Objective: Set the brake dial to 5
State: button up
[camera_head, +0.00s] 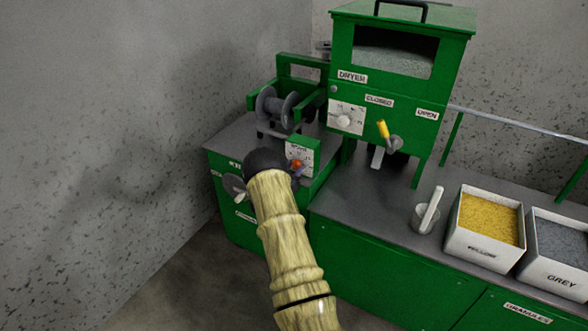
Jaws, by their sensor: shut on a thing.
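The brake dial (297,164) is a small orange-red knob on a white plate (300,153) at the front of the left green machine. Small marks ring the knob, too small to read, so its setting cannot be told. My gripper (297,171) is at the knob, just right of the dark end of my arm, and is shut on it. Its fingers are small and partly hidden, and my arm covers the area below and left of the plate.
A grey spool (277,108) stands behind the dial. The green dryer (390,75) with a white dial (346,118) and yellow-handled lever (383,130) stands right.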

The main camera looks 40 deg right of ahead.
jog(key=shift+f+m+b, duration=0.1)
jog(key=shift+m+b, duration=0.2)
jog(key=shift+b, duration=0.2)
jog(key=m+b, duration=0.2)
jog(key=shift+w+a+f+b, duration=0.1)
jog(key=shift+w+b, duration=0.1)
jog(key=shift+b, duration=0.1)
jog(key=m+b, duration=0.4)
jog(key=shift+s+m, duration=0.15)
jog(key=shift+m, duration=0.25)
jog(key=shift+m+b, duration=1.2)
jog(key=shift+b, duration=0.2)
jog(key=o, duration=1)
jog(key=shift+r, duration=0.2)
jog(key=v, duration=1.7)
jog(key=shift+a, duration=0.2)
